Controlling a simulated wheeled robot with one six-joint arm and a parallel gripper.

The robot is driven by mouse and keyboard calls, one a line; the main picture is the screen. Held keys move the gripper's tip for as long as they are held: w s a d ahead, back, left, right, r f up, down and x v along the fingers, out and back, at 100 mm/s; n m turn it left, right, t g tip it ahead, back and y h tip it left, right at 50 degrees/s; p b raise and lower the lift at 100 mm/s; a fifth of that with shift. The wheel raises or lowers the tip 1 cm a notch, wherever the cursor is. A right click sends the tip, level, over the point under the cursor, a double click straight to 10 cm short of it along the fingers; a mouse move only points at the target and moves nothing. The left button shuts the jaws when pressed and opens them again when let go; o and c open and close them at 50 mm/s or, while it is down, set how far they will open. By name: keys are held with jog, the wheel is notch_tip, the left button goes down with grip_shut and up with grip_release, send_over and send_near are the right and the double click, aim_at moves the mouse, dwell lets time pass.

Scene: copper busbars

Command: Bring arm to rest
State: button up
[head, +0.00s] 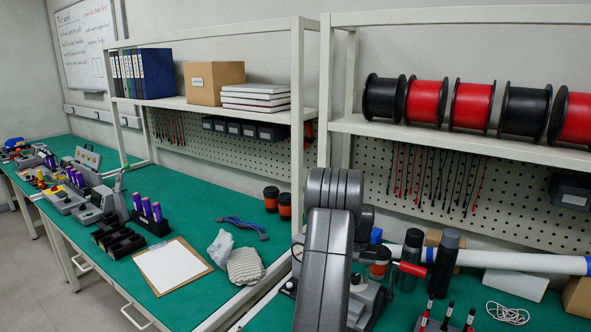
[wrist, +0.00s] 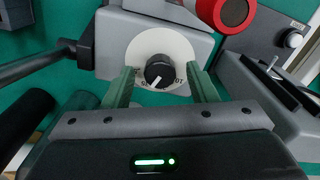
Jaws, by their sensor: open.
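My gripper (wrist: 161,75) shows in the wrist view with its two green fingers apart. A black knob (wrist: 159,72) with a white pointer line lies between the fingertips. I cannot tell whether the fingers touch it. The knob sits on a round white dial plate (wrist: 145,44) with printed marks, on a grey device (wrist: 108,40). In the head view my grey arm covers much of the right bench, and my fingers and the knob are hidden behind it.
A red cylinder with a dark end (wrist: 232,12) is close beyond the fingers. Dark bottles (head: 443,262), a long white tube (head: 500,258) and a shelf of cable spools (head: 427,103) surround the arm. A clipboard (head: 205,267) and grey cloth (head: 245,266) lie on the left green bench.

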jog(key=n+p, duration=0.1)
jog(key=n, duration=0.4)
jog(key=shift+r, duration=0.1)
jog(key=n+p, duration=0.2)
jog(key=n, duration=0.2)
jog(key=shift+n, duration=0.4)
jog(key=shift+r, duration=0.75)
